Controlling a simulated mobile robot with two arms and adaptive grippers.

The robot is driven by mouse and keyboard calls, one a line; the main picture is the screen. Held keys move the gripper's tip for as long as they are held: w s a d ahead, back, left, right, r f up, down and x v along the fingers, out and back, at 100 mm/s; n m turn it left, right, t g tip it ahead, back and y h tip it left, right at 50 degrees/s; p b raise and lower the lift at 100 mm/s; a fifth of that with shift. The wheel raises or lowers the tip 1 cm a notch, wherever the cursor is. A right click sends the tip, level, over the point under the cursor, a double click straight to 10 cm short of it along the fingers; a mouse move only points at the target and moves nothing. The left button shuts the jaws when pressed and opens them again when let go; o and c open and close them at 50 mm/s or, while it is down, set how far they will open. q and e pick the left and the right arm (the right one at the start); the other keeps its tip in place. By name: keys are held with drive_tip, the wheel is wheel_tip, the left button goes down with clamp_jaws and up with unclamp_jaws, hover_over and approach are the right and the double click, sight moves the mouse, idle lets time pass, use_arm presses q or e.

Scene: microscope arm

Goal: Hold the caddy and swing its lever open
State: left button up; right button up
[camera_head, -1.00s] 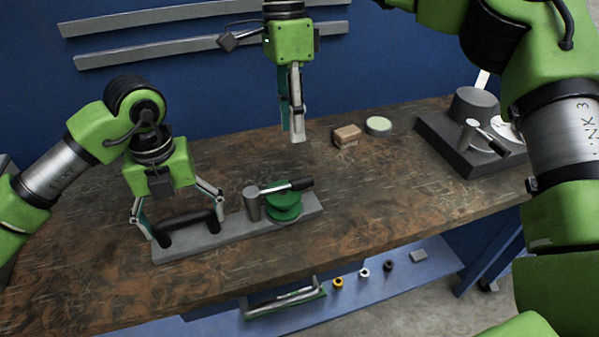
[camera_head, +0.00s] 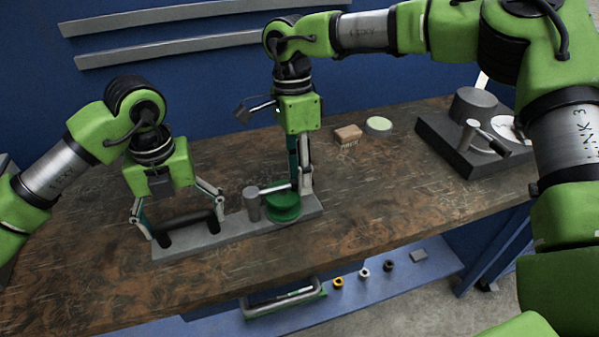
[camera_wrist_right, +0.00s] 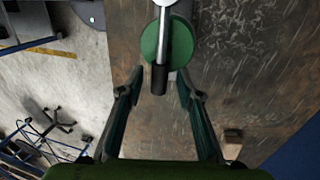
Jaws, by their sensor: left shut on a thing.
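The caddy's grey base plate (camera_head: 235,237) lies on the workbench, with a black bar handle (camera_head: 187,231) on its left part. My left gripper (camera_head: 184,222) is shut on the handle, one finger at each end. A grey post (camera_head: 252,204) carries the silver lever (camera_head: 274,188), which lies across a green disc (camera_head: 284,210) and points right. My right gripper (camera_head: 302,190) is at the lever's free end, pointing down. In the right wrist view, its open fingers (camera_wrist_right: 154,88) stand either side of the lever's black grip (camera_wrist_right: 159,80), with gaps visible. The grip's end is hidden in the head view.
A brown block (camera_head: 347,134) and a pale round disc (camera_head: 379,125) lie behind my right gripper. A dark fixture with its own lever (camera_head: 485,136) stands at the right. A lower shelf (camera_head: 420,270) holds small parts. The bench front is clear.

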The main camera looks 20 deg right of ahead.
clamp_jaws()
drive_tip(key=shift+s, duration=0.1)
